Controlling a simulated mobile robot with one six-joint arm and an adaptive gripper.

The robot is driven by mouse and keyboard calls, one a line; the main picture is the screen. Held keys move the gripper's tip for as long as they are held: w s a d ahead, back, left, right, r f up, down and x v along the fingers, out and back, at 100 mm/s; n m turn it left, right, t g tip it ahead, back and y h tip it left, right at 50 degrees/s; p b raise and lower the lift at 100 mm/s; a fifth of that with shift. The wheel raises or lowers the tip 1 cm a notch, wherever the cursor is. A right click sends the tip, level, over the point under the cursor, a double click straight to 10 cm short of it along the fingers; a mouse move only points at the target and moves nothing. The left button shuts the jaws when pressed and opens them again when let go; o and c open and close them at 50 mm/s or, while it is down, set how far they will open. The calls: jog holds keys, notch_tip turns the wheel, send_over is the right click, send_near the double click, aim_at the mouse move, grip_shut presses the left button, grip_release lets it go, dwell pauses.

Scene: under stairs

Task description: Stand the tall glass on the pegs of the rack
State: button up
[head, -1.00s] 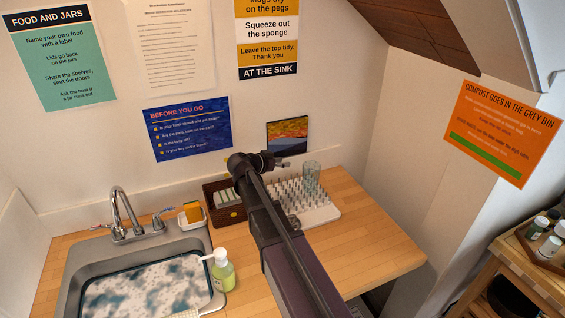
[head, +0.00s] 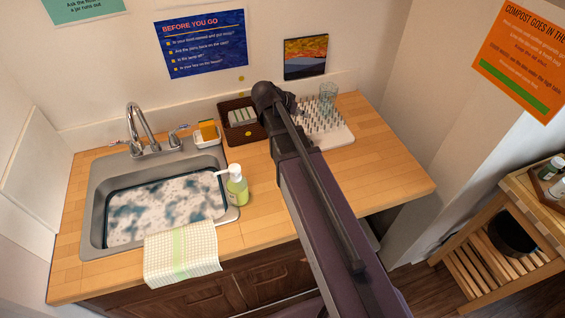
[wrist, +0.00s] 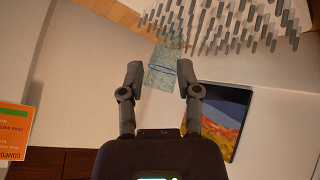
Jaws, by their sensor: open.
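The tall glass (head: 328,95), clear and faintly blue, stands upright at the back right of the white peg rack (head: 340,138). In the wrist view, which looks upside down, the glass (wrist: 162,74) shows between the two fingers of my gripper (wrist: 160,74). The fingers are apart, with a gap on each side of the glass. The pegs of the rack (wrist: 235,22) show beside it. I cannot tell whether the glass is over a peg. In the head view my arm hides part of the rack's left side and most of my gripper.
Left of the rack are a dark brown basket (head: 228,127), a sponge in a white dish (head: 206,142), a soap bottle (head: 237,187) and a sink (head: 97,206) of sudsy water. A small picture (head: 305,58) leans against the wall behind. The counter (head: 390,175) right of the rack is clear.

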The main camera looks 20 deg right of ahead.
jog(key=s+a+f+n+g+y, duration=0.1)
jog(key=s+a+n+y, duration=0.3)
jog(key=s, duration=0.4)
jog(key=s+a+f+n+g+y, duration=0.1)
jog(key=s+a+f+n+y, duration=0.3)
jog(key=s, duration=0.4)
jog(key=a+n, duration=0.1)
jog(key=a, duration=0.1)
jog(key=shift+a+g, duration=0.3)
jog(key=shift+g, duration=0.1)
jog(key=shift+s+f, duration=0.1)
jog(key=shift+f, duration=0.05)
